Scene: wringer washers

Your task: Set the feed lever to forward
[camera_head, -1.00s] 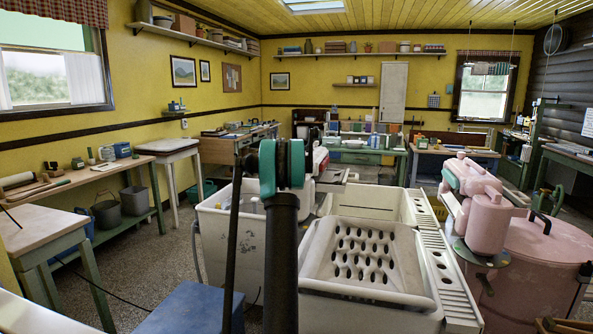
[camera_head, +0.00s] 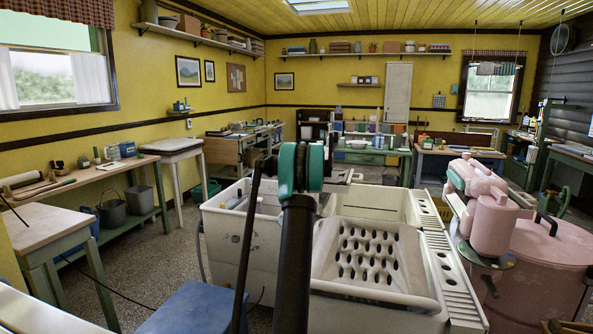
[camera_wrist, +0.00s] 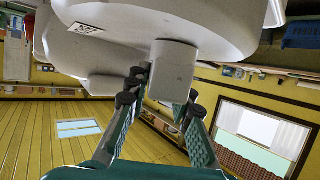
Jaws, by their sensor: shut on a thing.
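In the wrist view, the fingers of my gripper (camera_wrist: 163,90) are teal with dark joints and reach up to a white, rounded machine housing (camera_wrist: 110,25). They sit on either side of a short white block-like part (camera_wrist: 173,68) that juts from it, and are shut on it. I cannot tell whether this part is the feed lever; no separate lever handle or forward marking is readable. In the head view, my arm with its teal joint hides the gripper and what it holds. A white washer tub (camera_head: 235,250) stands behind and beside the arm.
A blue box-like surface (camera_head: 185,310) is low in front. Workbenches line the walls; open floor shows at left.

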